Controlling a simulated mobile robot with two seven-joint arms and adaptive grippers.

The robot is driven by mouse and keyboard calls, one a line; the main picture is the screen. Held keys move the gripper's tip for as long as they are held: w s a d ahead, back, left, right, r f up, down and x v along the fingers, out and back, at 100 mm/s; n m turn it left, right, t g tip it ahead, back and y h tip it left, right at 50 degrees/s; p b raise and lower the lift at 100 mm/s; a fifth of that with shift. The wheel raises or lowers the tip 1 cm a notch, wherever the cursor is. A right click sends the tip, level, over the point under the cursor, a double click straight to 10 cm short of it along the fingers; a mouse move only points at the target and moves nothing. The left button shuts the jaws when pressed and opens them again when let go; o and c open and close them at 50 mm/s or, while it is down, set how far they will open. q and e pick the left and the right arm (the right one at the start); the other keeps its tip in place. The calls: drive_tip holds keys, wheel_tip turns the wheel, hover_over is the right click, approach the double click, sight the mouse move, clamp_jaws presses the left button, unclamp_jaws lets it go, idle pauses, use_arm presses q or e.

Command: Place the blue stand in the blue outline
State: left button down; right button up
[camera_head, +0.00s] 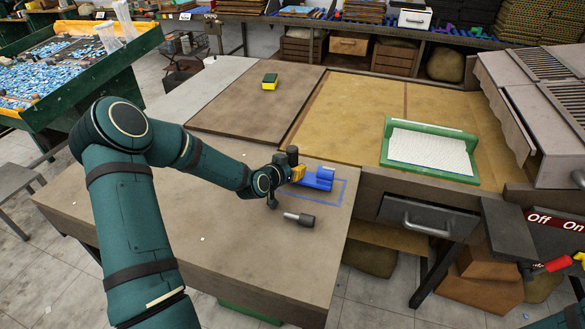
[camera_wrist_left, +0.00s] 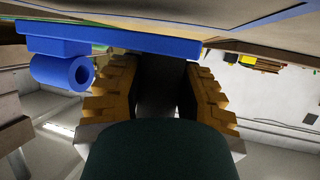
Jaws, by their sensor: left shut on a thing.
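The blue stand (camera_head: 319,179), a flat plate with a tube-like part, is at the right end of the grey table. It also shows at the upper left of the left wrist view (camera_wrist_left: 130,38). My left gripper (camera_head: 299,174) is at its left side, its yellow fingers (camera_wrist_left: 158,85) shut on it; a dark part shows between them. The blue outline (camera_head: 344,193) is drawn on the table around and in front of the stand. Its far and left parts are partly hidden, and I cannot tell whether the stand touches the table. My right gripper is out of view.
A grey-handled tool (camera_head: 300,218) lies just in front of the outline. A green-and-yellow block (camera_head: 270,81) sits on the brown board behind. A green frame with a white sheet (camera_head: 431,149) stands to the right. The table's front left is mostly clear.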

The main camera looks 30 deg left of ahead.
use_arm(q)
drive_tip(key=shift+s+f, duration=0.1)
drive_tip(key=shift+f, duration=0.05)
drive_tip(key=c, duration=0.7)
unclamp_jaws()
drive_tip(key=shift+f, duration=0.15)
drive_tip(key=shift+r+p, duration=0.25)
drive_tip(key=shift+p, duration=0.2)
drive_tip(key=shift+r+p, duration=0.45)
drive_tip(key=shift+p, duration=0.05)
drive_tip(key=p+v, duration=0.1)
drive_tip(key=v, duration=1.1)
drive_tip(key=shift+r+p, duration=0.1)
drive_tip(key=shift+p, duration=0.2)
